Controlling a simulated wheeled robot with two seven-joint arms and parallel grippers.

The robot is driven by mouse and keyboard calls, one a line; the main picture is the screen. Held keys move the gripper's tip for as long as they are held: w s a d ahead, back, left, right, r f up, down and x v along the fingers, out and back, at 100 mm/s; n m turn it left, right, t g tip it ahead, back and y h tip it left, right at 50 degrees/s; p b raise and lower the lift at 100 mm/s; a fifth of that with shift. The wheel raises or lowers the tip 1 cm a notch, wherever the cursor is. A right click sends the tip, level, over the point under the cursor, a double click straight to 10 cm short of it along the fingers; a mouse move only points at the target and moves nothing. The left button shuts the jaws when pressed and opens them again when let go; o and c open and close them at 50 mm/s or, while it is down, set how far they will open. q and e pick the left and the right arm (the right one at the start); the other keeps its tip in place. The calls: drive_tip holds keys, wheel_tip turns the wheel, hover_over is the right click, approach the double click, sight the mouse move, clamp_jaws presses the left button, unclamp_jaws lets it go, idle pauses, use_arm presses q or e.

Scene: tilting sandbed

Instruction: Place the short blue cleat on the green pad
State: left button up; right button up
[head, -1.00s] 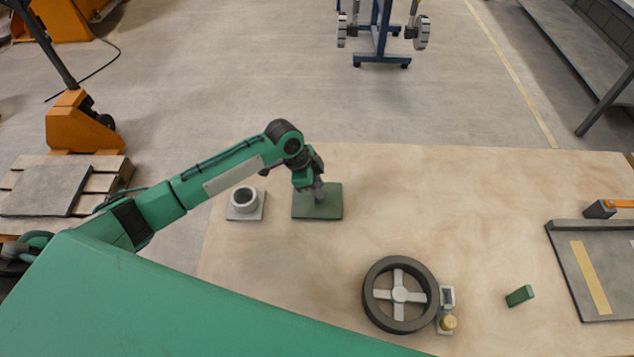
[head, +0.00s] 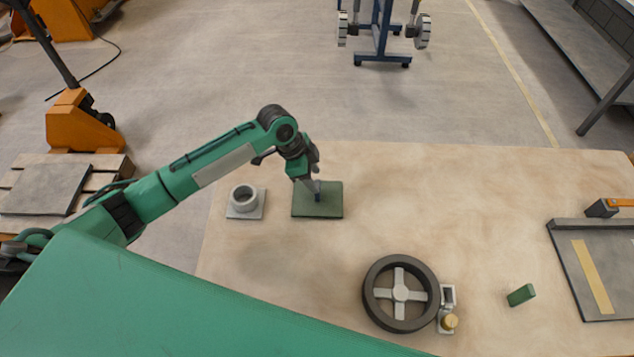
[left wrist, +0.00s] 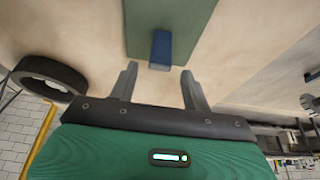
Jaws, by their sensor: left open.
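The green pad (head: 331,209) lies flat on the pale work surface, in the middle of the head view. The short blue cleat (head: 318,196) is on the pad and appears to stand upright. In the left wrist view the blue cleat (left wrist: 160,50) is against the green pad (left wrist: 190,22), just beyond my fingertips. My left gripper (head: 314,187) is above the cleat and partly covers it in the head view. In the left wrist view the left gripper (left wrist: 158,72) has its fingers spread with nothing between them. My right gripper is not in view.
A grey ring-shaped socket (head: 244,198) on a square base stands left of the pad. A dark handwheel (head: 372,297), a green block (head: 520,295) and a grey tray (head: 565,262) lie to the right. The surface right of the pad is clear.

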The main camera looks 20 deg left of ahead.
use_arm(q)
drive_tip(key=w+b+v, duration=0.1)
drive_tip(key=v, duration=0.7)
drive_tip(key=shift+s+r, duration=0.3)
drive_tip(key=shift+s, duration=0.25)
drive_tip(key=shift+a+f, duration=0.1)
